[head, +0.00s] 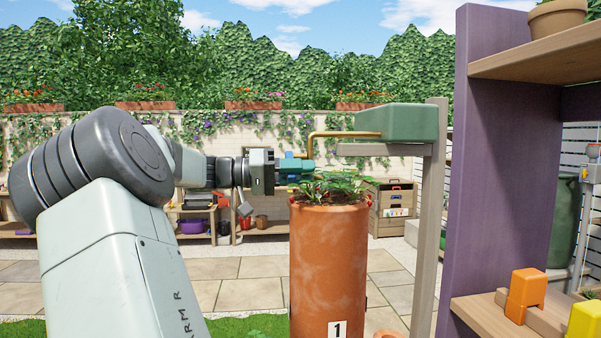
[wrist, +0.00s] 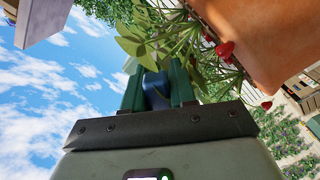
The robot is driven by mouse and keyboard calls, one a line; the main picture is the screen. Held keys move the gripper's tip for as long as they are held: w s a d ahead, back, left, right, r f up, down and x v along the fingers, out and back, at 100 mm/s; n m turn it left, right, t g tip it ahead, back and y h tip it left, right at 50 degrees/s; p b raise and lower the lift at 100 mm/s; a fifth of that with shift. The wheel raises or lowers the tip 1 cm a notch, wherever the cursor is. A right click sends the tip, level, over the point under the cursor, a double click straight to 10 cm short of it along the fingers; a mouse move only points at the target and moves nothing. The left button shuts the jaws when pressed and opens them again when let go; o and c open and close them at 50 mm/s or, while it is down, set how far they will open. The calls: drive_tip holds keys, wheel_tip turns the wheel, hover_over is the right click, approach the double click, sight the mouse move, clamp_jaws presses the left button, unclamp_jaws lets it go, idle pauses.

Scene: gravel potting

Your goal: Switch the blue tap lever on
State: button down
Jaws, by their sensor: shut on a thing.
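The blue tap lever (head: 291,164) shows in the head view at the end of a brass pipe (head: 345,134), just above the plants. My gripper (head: 285,172) reaches it from the left, at about the same height. In the wrist view my gripper's two green fingers (wrist: 160,92) are shut on the blue lever (wrist: 155,88), which lies between them. The lever's far end and its exact angle are hidden by the fingers and leaves.
A tall terracotta planter (head: 328,265), marked 1, holds leafy plants (head: 335,187) close below my gripper. A green tank (head: 405,122) sits on a wooden stand (head: 430,220) to the right. A purple shelf unit (head: 500,150) stands farther right. Open paving lies behind.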

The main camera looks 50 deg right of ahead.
drive_tip(key=shift+w, duration=0.1)
drive_tip(key=c, duration=1)
unclamp_jaws()
drive_tip(key=shift+a, duration=0.1)
drive_tip(key=v, duration=1)
drive_tip(key=shift+w+a, duration=0.2)
drive_tip(key=shift+a, duration=0.05)
